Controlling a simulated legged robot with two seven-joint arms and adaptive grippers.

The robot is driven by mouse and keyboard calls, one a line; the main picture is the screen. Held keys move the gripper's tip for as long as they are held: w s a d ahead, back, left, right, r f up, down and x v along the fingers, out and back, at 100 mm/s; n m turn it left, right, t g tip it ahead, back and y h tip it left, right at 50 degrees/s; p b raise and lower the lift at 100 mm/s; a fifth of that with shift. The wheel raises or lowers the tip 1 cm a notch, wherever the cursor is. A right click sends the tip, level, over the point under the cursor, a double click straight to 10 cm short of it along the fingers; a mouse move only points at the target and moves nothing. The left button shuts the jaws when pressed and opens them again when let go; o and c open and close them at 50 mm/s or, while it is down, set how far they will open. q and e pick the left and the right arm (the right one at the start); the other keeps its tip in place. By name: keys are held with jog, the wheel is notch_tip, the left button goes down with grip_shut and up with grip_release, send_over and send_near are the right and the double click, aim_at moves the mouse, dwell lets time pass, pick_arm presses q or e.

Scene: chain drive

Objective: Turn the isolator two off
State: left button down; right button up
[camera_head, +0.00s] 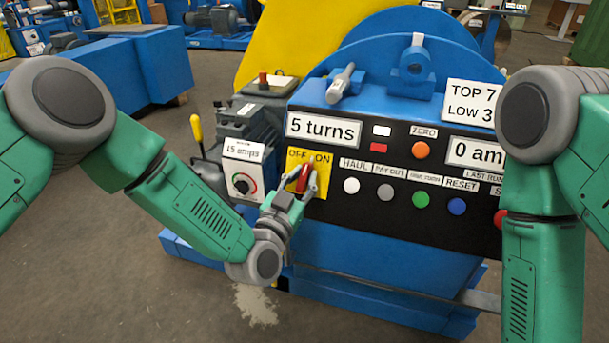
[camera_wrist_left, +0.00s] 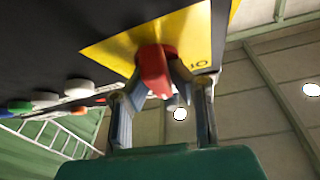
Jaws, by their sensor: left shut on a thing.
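The isolator is a red handle (camera_head: 303,179) on a yellow plate (camera_head: 322,177) marked OFF at left and ON at right, on the black front panel. My left gripper (camera_head: 300,178) is shut on the red handle. In the left wrist view the fingers (camera_wrist_left: 158,88) stand on either side of the red handle (camera_wrist_left: 154,68), in front of the yellow plate (camera_wrist_left: 118,50). The fingers partly hide the handle, so its exact angle is hard to tell. No "two" label is legible. My right arm shows at the right; its gripper is out of view.
The panel carries a "5 turns" display (camera_head: 322,129), an orange ZERO button (camera_head: 420,150) and a row of buttons, with the white HAUL button (camera_head: 351,185) closest to the isolator. A dial box (camera_head: 242,182) and yellow-knobbed lever (camera_head: 196,128) stand left of it.

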pick_arm(q)
jog(key=n+y, duration=0.1)
jog(key=n, duration=0.1)
jog(key=n+y+p, duration=0.1)
jog(key=n+y, duration=0.1)
jog(key=n, duration=0.1)
jog(key=n+t+y+p, duration=0.1)
jog(key=n+y, duration=0.1)
jog(key=n, duration=0.1)
jog(key=shift+s+f, duration=0.2)
jog(key=shift+f, duration=0.05)
jog(key=n+y+p, duration=0.1)
jog(key=n+y, duration=0.1)
jog(key=n, duration=0.1)
jog(key=n+g+y+p, duration=0.1)
jog(key=n+y, duration=0.1)
jog(key=n, duration=0.2)
jog(key=shift+y+p, duration=0.35)
jog(key=shift+y, duration=0.05)
jog(key=shift+f+n, duration=0.1)
jog(key=shift+n, duration=0.3)
jog(key=c, duration=1.5)
grip_release()
jog(key=shift+w, duration=0.1)
jog(key=shift+r, duration=0.2)
jog(key=shift+d, duration=0.1)
jog(key=s, duration=0.4)
jog(key=s+d, duration=0.1)
jog(key=s, duration=0.7)
jog(key=shift+d, duration=0.15)
